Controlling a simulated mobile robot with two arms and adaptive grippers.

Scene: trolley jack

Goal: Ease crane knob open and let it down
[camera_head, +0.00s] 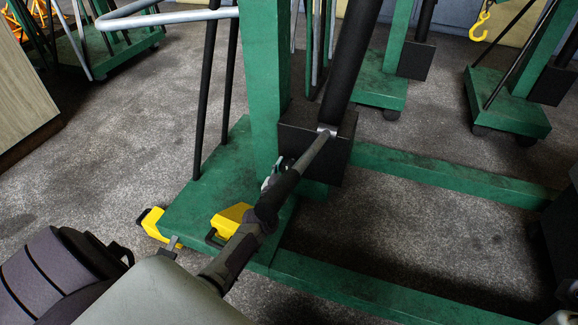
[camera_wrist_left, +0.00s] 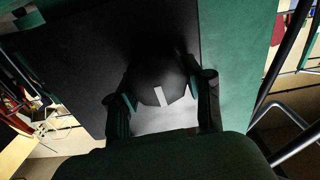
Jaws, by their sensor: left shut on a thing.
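The green crane (camera_head: 265,80) stands in the middle of the head view, with a black pump box (camera_head: 330,155) at the foot of its post. The box face also fills much of the left wrist view (camera_wrist_left: 85,60). On that face is a round black knob (camera_wrist_left: 158,72) with a white mark. My left gripper (camera_wrist_left: 162,88) has one finger on each side of the knob and is shut on it. In the head view my left gripper (camera_head: 272,180) reaches the box from the lower left, and the pump handle partly covers it. The knob is hidden there. My right gripper is not seen.
The pump handle (camera_head: 312,153) slants from the box over my left gripper. Yellow wheel guards (camera_head: 229,220) sit on the crane's base. Green legs (camera_head: 450,180) run to the right. Other green cranes (camera_head: 510,105) stand behind. Bare floor (camera_head: 120,135) lies at left.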

